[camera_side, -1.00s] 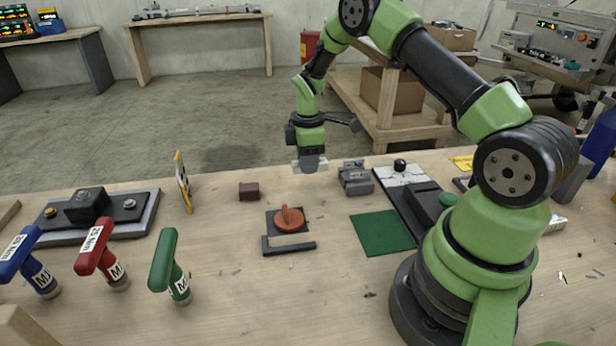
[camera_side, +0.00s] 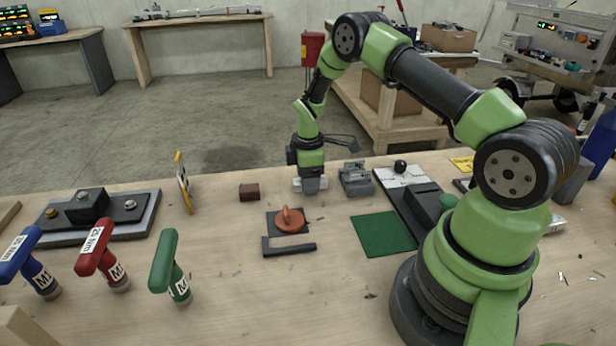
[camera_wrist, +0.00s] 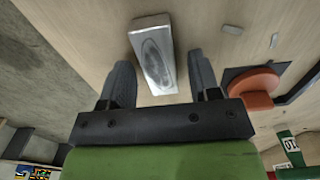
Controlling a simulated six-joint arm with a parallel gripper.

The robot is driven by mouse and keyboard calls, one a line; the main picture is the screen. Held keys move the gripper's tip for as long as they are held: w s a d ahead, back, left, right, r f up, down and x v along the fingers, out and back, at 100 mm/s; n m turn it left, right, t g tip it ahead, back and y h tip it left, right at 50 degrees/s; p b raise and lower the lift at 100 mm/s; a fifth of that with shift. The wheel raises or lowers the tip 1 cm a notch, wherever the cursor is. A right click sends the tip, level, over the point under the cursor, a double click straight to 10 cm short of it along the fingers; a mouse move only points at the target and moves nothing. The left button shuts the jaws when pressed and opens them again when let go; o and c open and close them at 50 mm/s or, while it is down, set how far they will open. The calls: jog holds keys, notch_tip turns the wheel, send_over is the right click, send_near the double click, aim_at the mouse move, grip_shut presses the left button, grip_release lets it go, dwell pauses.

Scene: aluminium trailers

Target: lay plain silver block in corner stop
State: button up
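The plain silver block (camera_wrist: 153,58) lies on the table in the wrist view, with an oval mark on its top. My gripper (camera_wrist: 160,75) is open, with one dark finger on each side of the block and gaps visible. In the side view my gripper (camera_side: 311,186) points down at table height, and I cannot clearly separate the block from the fingers there. The dark L-shaped corner stop (camera_side: 290,249) lies nearer the camera. An orange round piece with a raised handle (camera_side: 288,220) sits on a dark square plate directly behind the stop.
A grey metal block (camera_side: 355,178) stands close to the right of my gripper. A small brown block (camera_side: 249,192) lies to the left. A green mat (camera_side: 383,233) and a dark fixture lie to the right. T-handled tools stand at front left.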

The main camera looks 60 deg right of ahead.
jog(key=s+a+r+m+t, duration=0.1)
jog(key=a+r+m, duration=0.15)
jog(key=r, duration=0.85)
jog(key=s+a+r+m+t, duration=0.1)
jog(key=a+r, duration=0.2)
jog(key=r, duration=0.7)
jog(key=s+a+r+m+t, duration=0.1)
jog(key=s+a+r+m, duration=0.2)
jog(key=s, duration=0.3)
jog(key=s+a+r+m+t+y, duration=0.1)
jog(key=s+a+r+m+t, duration=0.1)
jog(key=s, duration=0.4)
jog(key=s+a+r+m+t, duration=0.2)
jog(key=s+a+r+m, duration=0.2)
jog(key=s+a+r, duration=0.1)
jog(key=shift+s+a+y, duration=0.4)
jog(key=shift+s+a, duration=0.1)
jog(key=shift+s, duration=0.05)
jog(key=shift+o, duration=0.4)
jog(key=shift+s+a+m, duration=0.2)
jog(key=shift+s+m, duration=0.05)
jog(key=shift+s, duration=0.25)
